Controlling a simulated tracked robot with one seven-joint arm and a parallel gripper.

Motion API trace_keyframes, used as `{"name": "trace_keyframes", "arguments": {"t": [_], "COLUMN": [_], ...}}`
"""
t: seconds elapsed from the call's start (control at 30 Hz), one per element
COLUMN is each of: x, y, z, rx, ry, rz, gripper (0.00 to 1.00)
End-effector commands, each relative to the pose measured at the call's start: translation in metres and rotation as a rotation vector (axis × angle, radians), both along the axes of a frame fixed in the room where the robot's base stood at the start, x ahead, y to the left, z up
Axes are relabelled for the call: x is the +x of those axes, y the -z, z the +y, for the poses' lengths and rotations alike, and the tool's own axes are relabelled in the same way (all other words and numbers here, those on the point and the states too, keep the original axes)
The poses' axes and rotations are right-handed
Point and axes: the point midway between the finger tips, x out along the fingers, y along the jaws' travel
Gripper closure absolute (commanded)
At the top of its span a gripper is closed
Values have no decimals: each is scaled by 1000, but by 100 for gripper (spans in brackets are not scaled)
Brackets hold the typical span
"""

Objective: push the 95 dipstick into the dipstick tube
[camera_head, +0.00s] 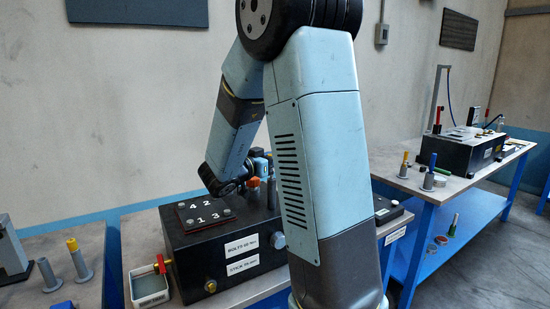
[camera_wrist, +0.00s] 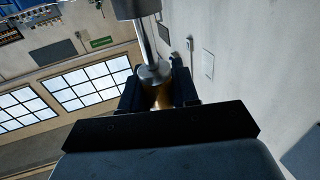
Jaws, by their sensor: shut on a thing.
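In the wrist view my gripper (camera_wrist: 160,88) is shut on a metal piece with a round collar (camera_wrist: 153,73) and a thin rod, which I take for the dipstick. Its brass-coloured part sits between the dark fingers, and the rod runs to a wider grey cylinder (camera_wrist: 136,8) at the top edge. In the head view my gripper (camera_head: 258,158) is small and partly hidden above the black box (camera_head: 195,258). A grey upright post (camera_head: 271,192), possibly the dipstick tube, stands on the box beside my arm. Whether the rod is inside anything is unclear.
Grey posts (camera_head: 78,265) stand further left. A second bench (camera_head: 425,187) is at right.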

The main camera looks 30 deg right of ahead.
Motion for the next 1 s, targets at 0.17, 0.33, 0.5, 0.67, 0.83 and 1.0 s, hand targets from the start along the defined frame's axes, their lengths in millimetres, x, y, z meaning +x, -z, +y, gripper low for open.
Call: {"name": "trace_keyframes", "arguments": {"t": [0.17,0.33,0.5,0.67,0.83,1.0], "x": [0,0,0,0,0,0], "y": [4,8,13,17,20,23], "z": [0,0,0,0,0,0], "rx": [0,0,0,0,0,0], "ry": [0,0,0,0,0,0], "rz": [0,1,0,0,1,0], "gripper": [100,100,100,100,100,100]}}
